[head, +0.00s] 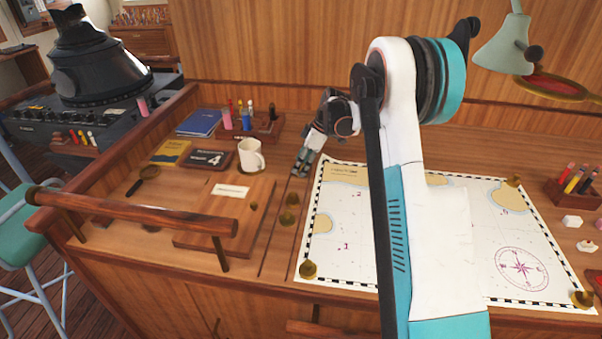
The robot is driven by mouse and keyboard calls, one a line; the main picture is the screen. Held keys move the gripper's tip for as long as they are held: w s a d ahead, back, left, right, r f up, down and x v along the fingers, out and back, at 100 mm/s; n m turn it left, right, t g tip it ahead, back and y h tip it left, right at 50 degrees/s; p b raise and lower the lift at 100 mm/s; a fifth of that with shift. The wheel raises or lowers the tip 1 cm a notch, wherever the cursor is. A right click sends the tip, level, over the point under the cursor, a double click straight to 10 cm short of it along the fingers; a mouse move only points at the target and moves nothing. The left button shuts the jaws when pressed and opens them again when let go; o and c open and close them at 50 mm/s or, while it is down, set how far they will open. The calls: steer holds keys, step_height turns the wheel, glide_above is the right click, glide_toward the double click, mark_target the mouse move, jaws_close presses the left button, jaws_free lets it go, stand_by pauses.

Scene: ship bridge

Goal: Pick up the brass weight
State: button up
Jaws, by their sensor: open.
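Several small brass weights show in the head view. Two stand on the wooden desk just left of the chart, one farther back (292,198) and one nearer (287,218). Others sit on the chart's corners, at the near left (308,270), the near right (582,298) and the far right (513,181). I cannot tell which one the task means. My arm hides the middle of the chart.
The chart (345,240) lies flat. Left of it are a wooden board (205,225), a white mug (250,155), books (198,122) and a magnifying glass (143,180). A wooden rail (140,212) edges the desk. A pencil holder (570,195) stands at right.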

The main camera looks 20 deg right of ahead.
steer(key=shift+s, duration=0.1)
jaws_close()
steer(key=shift+r, duration=0.2)
